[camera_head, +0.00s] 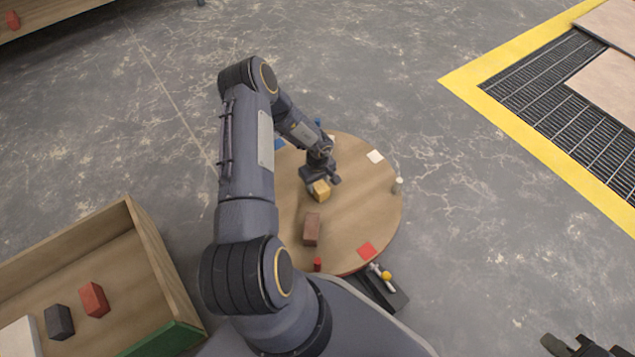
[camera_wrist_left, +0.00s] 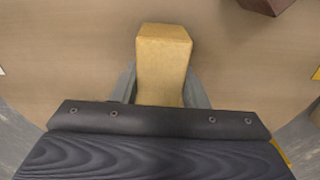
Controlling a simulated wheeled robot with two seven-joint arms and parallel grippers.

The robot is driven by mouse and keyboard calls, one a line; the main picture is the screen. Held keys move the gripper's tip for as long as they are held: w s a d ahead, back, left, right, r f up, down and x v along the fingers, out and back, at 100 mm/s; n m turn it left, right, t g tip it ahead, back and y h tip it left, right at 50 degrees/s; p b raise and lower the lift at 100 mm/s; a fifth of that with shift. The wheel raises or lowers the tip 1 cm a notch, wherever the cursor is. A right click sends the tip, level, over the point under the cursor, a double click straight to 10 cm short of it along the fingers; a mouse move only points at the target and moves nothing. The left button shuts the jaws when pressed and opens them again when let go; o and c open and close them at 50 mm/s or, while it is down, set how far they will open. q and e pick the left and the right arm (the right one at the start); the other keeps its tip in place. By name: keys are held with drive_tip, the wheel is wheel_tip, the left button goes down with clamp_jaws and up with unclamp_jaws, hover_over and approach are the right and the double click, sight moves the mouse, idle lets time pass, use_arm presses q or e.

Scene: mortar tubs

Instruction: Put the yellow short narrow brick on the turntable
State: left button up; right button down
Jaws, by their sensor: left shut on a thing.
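The yellow short narrow brick (camera_head: 320,191) is between the fingers of my left gripper (camera_head: 320,180), over the round wooden turntable (camera_head: 350,205). In the left wrist view the yellow brick (camera_wrist_left: 163,60) sits between the two fingers (camera_wrist_left: 163,92), which are shut on it, with the wooden top behind it. I cannot tell whether the brick touches the turntable. The left arm hides the turntable's left part. My right gripper (camera_head: 578,346) shows only partly at the bottom right edge, far from the turntable; its opening is unclear.
A brown brick (camera_head: 312,229) lies on the turntable near the yellow one. Around the rim are a red patch (camera_head: 367,251), a white patch (camera_head: 375,156) and a pale peg (camera_head: 398,186). A wooden crate (camera_head: 160,255) at left holds red and dark bricks.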

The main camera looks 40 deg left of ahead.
use_arm(q)
drive_tip(key=shift+f, duration=0.4)
drive_tip(key=o, duration=1.4)
drive_tip(key=shift+c, duration=0.2)
drive_tip(key=shift+r, duration=0.1)
wheel_tip(320, 180, up, 8)
drive_tip(key=p, duration=0.3)
drive_tip(key=shift+p, duration=0.3)
